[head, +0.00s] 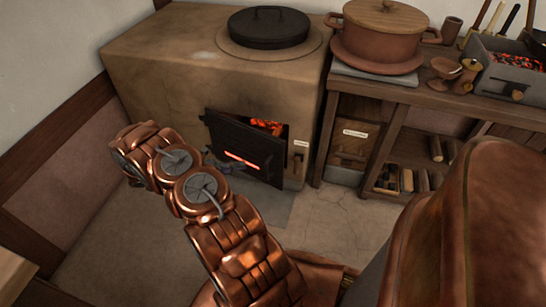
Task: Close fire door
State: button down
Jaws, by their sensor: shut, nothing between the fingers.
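The fire door (242,147) is a black metal panel on the front of the clay stove (150,75). It stands partly open, swung outward, with its left side near the stove front and its right side away from the opening. Glowing coals (268,127) show above and behind it, and a red glow shows through a slot low in the door. My gripper (232,166) is small and dark at the end of my copper arm, in front of the door's lower left part. It is shut and empty. I cannot tell whether it touches the door.
A black lidded pan (268,27) sits on the stove. To the right, a wooden bench (400,92) carries a large clay pot (383,35), small cups and a grey brazier (508,75) with embers. Firewood lies below. The floor (325,215) before the stove is clear.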

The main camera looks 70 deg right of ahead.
jog(key=b, duration=0.3)
send_near(283, 152)
jog(key=s, duration=0.4)
jog(key=shift+s+d+f+b, duration=0.1)
jog(key=shift+s+d+b, duration=0.15)
jog(key=shift+d, duration=0.35)
jog(key=shift+s+d+b, duration=0.1)
jog(key=shift+d+b, duration=0.1)
jog(key=shift+d, duration=0.4)
jog(key=shift+s+d+f+b, duration=0.1)
jog(key=shift+s+d+b, duration=0.15)
jog(key=shift+d, duration=0.4)
